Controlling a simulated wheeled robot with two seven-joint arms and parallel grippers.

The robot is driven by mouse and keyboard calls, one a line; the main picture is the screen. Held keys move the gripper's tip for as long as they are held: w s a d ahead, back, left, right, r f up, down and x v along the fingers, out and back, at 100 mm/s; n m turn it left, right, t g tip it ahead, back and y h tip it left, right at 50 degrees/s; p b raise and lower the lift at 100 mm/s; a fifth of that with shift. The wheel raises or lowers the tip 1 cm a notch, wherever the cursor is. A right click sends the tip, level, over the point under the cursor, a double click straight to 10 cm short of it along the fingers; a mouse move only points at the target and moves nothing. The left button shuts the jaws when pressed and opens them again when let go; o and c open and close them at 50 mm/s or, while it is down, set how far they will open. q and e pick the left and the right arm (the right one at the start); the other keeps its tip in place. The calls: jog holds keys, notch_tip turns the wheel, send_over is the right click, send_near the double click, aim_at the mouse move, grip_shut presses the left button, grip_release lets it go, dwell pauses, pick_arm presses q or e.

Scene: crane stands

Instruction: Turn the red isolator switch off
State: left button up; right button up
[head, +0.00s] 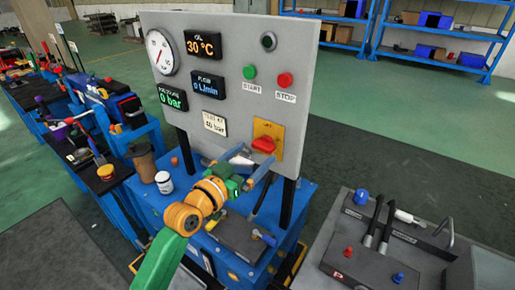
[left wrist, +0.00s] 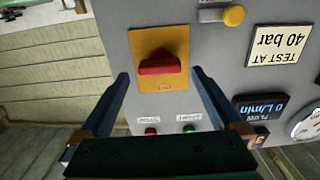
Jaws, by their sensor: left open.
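The red isolator switch (head: 264,145) sits on a yellow plate (head: 273,130) at the lower right of the grey panel. Its handle lies roughly level; small lettering on the plate is too small to read surely. In the left wrist view, which is upside down, the red handle (left wrist: 160,66) shows ahead, between my fingers. My left gripper (head: 257,162) is open, just below and in front of the switch in the head view. Its two fingers (left wrist: 160,76) spread either side of the plate in the left wrist view, with no clear contact. My right gripper is not in view.
The grey panel (head: 225,70) carries a gauge (head: 160,52), displays, a green start button (head: 249,72) and a red stop button (head: 285,80). It stands on a blue cart (head: 310,195) with a white jar (head: 164,182). A lever console (head: 385,240) stands at right.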

aim_at(260, 149)
pick_arm(q)
jog(key=shift+x, duration=1.6)
jog(key=c, duration=1.3)
